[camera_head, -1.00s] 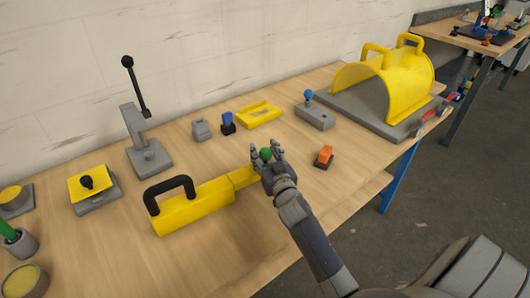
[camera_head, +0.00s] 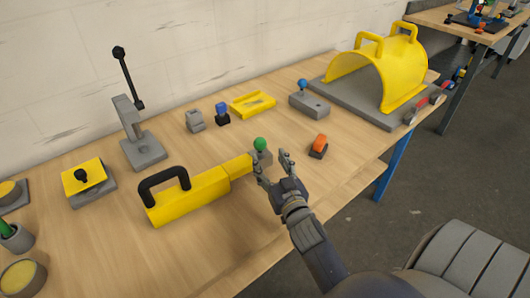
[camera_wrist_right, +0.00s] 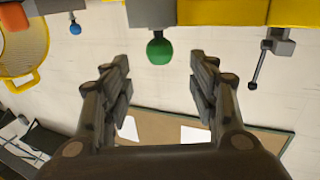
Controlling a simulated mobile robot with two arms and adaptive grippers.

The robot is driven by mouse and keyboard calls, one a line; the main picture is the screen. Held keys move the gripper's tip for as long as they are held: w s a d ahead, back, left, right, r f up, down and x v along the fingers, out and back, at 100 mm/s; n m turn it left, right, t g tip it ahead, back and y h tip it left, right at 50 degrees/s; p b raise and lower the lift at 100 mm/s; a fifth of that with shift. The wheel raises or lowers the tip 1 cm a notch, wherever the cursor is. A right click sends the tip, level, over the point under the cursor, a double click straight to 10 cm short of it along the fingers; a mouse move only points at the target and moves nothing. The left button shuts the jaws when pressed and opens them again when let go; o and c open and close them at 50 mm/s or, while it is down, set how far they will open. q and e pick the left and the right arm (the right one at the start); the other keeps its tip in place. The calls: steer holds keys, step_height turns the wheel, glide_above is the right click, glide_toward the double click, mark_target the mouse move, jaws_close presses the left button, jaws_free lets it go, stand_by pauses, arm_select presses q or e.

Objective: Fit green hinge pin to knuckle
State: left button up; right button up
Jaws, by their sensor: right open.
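The green hinge pin (camera_head: 260,144), with a round green head, stands upright in a grey block (camera_head: 263,157), likely the knuckle, at the right end of the yellow part with a black handle (camera_head: 196,198). In the right wrist view the green head (camera_wrist_right: 159,50) and the grey block (camera_wrist_right: 151,12) show upside down, with a short stem between them. How deep the pin sits is hidden. My right gripper (camera_head: 272,160) is open and empty, its fingers apart from the green head and just on its near side. My left gripper is not in view.
An orange-topped block (camera_head: 318,146) lies just right of my right gripper. Behind stand a blue-topped block (camera_head: 222,113), a yellow tray (camera_head: 252,103) and a grey block with a blue knob (camera_head: 309,104). A yellow arched cover (camera_head: 385,70) stands at the far right.

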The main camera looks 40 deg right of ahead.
steer(key=shift+v, duration=1.2)
